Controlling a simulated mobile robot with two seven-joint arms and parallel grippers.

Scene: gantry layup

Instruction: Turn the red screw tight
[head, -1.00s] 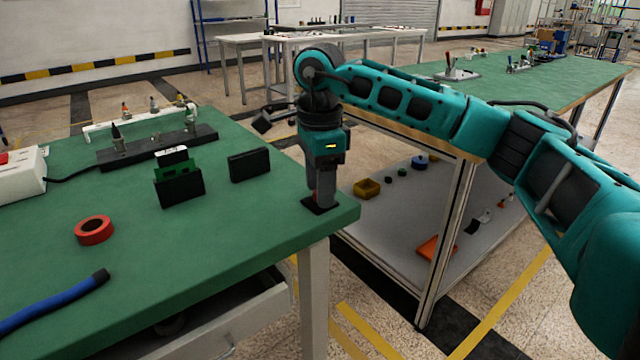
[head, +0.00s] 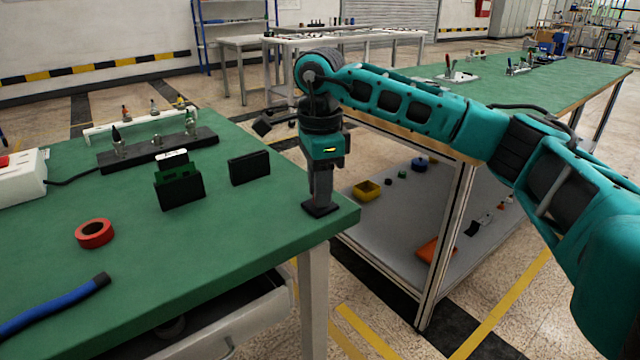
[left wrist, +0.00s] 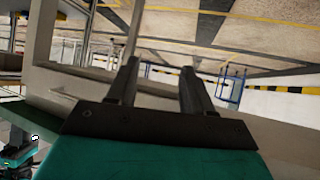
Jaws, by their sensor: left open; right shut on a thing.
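My right gripper (head: 320,203) points straight down at the near right corner of the green table. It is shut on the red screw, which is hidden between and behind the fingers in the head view. A small black base (head: 319,211) lies flat on the table right under the fingertips. My left gripper (left wrist: 160,68) shows only in the left wrist view. Its two dark fingers stand apart with nothing between them.
On the green table (head: 235,230) are a red tape roll (head: 95,233), a dark box with a green board (head: 180,188), a black block (head: 249,167) and a blue handle-like rod (head: 55,306). A shelf (head: 400,230) with small parts lies beyond the corner.

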